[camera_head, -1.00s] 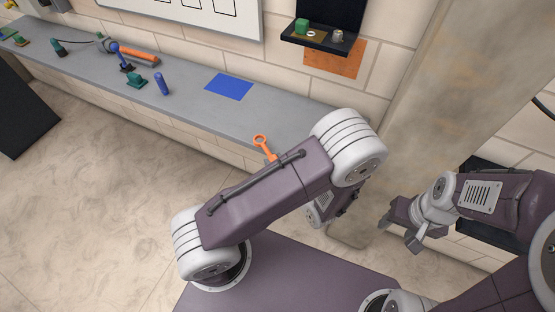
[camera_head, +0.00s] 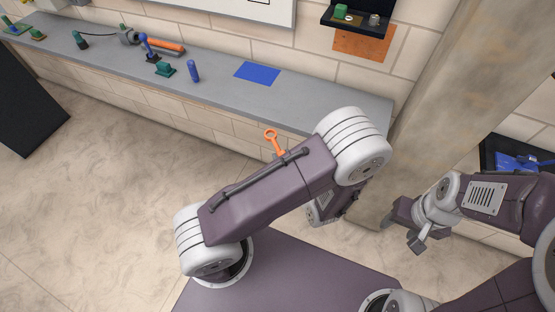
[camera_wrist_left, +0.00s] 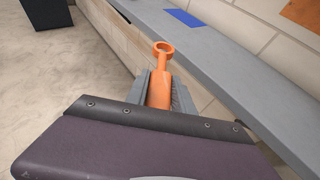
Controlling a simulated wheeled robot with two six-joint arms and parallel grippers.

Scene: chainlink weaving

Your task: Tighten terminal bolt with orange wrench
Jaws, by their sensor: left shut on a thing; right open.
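The orange wrench (camera_head: 272,138) sticks up past my left arm in the head view, its ring end free. In the left wrist view my left gripper (camera_wrist_left: 159,90) is shut on the wrench's handle (camera_wrist_left: 160,86), with the ring pointing away from me, beside the bench front. The left fingers are hidden behind my arm in the head view. My right gripper (camera_head: 402,232) is open and empty at the right. I cannot make out a terminal bolt; a small grey cylinder (camera_head: 374,20) and a green block (camera_head: 341,11) stand on the dark wall shelf (camera_head: 352,29).
A grey bench (camera_head: 310,97) runs along the wall with a blue mat (camera_head: 257,73), a blue cylinder (camera_head: 193,71) and several small fixtures. An orange panel (camera_head: 365,43) is under the shelf. A dark tray with a blue thing (camera_head: 520,162) is at the right, near a pillar (camera_head: 455,80).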

